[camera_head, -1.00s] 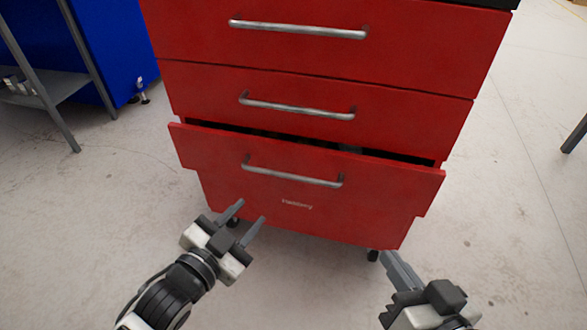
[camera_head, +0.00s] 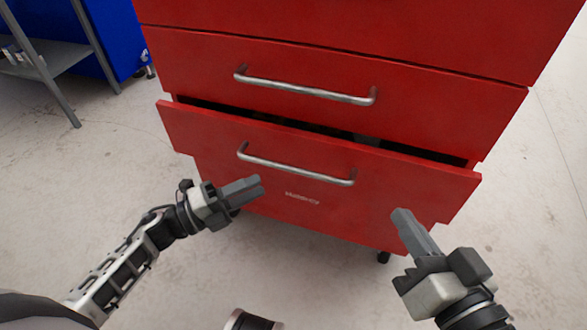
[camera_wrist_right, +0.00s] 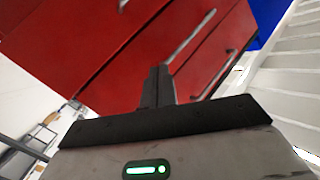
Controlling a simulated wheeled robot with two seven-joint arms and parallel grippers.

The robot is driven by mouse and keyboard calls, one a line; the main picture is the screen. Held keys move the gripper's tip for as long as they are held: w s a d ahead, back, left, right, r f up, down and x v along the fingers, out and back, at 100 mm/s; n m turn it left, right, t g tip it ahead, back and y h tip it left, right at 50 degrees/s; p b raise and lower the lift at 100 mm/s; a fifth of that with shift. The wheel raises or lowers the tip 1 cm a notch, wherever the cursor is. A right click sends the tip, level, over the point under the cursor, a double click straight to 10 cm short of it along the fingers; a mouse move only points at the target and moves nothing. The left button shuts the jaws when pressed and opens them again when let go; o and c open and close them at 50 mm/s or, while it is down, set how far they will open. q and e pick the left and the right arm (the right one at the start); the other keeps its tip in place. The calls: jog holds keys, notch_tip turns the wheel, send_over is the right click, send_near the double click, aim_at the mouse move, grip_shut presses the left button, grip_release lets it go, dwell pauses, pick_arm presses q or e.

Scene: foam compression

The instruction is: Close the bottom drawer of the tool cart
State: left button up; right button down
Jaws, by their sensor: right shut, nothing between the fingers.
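The red tool cart (camera_head: 330,65) stands ahead. Its bottom drawer (camera_head: 225,158) is partly open, with a dark gap above its front panel. A silver bar handle (camera_head: 295,165) crosses that panel. My left gripper (camera_head: 258,186) appears shut, its fingers together in front of the panel's lower left, below the handle; I cannot tell whether it touches. My right gripper (camera_head: 400,214) is shut and empty, its fingertips in front of the panel's lower right. In the right wrist view, its fingers (camera_wrist_right: 160,72) point at the tilted red cart front (camera_wrist_right: 120,60).
The drawer above (camera_head: 330,85) looks closed, with its own handle (camera_head: 305,86). A grey shelf frame (camera_head: 45,65) and a blue cabinet (camera_head: 115,40) stand at the left. The pale floor (camera_head: 90,180) is clear around the cart.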

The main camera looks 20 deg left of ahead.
aim_at(293, 167)
pick_arm(q)
jog(key=b+x, duration=0.1)
jog(key=x, duration=0.8)
jog(key=shift+w, duration=0.1)
jog(key=shift+w+d, duration=0.2)
jog(key=shift+d, duration=0.1)
pick_arm(e)
jog(key=shift+w+d+r+n+t, duration=0.1)
jog(key=shift+w+r+n+t, duration=0.2)
jog(key=shift+w+r+t, duration=0.35)
pick_arm(q)
jog(key=shift+c, duration=0.3)
pick_arm(e)
jog(key=shift+s+r, duration=0.15)
